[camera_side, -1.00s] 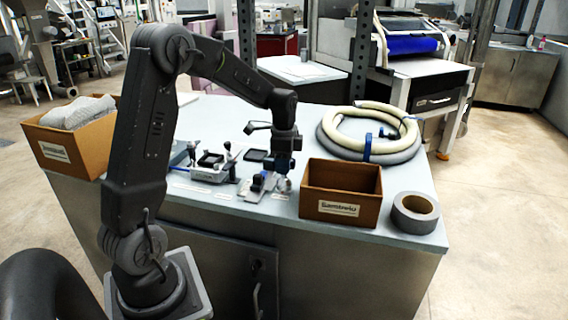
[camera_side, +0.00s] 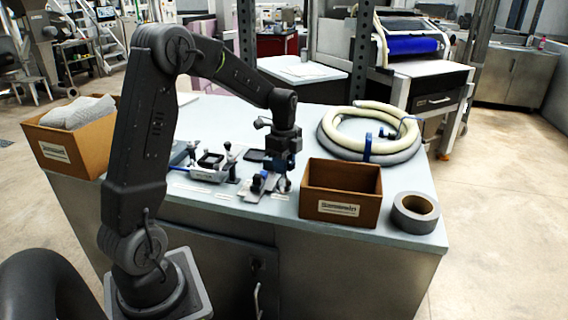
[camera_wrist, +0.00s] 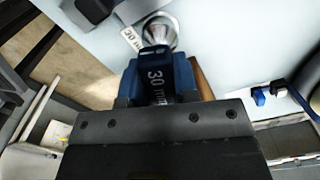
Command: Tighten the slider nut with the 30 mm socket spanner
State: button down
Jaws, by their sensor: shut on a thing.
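My gripper (camera_side: 284,168) points down over the right end of a small metal fixture (camera_side: 252,194) on the bench. In the wrist view my gripper (camera_wrist: 157,85) is shut on the blue handle of the 30 mm socket spanner (camera_wrist: 157,62), marked "30 mm". A shiny round metal part (camera_wrist: 160,29) shows at the spanner's far end. The slider nut is not clearly visible, and I cannot tell whether the socket is around it. A "30 mm" label (camera_wrist: 131,38) lies beside the metal part.
A brown open box (camera_side: 340,190) stands close to the right of my gripper, with a grey tape roll (camera_side: 414,212) beyond it. Coiled hoses (camera_side: 368,135) lie behind. Another fixture (camera_side: 212,165) stands to the left. A box with grey cloth (camera_side: 72,135) is at the far left.

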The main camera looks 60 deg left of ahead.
jog(key=shift+m, duration=1.2)
jog(key=shift+m, duration=1)
jog(key=shift+n, duration=0.4)
jog(key=shift+r, duration=0.15)
jog(key=shift+r, duration=1.3)
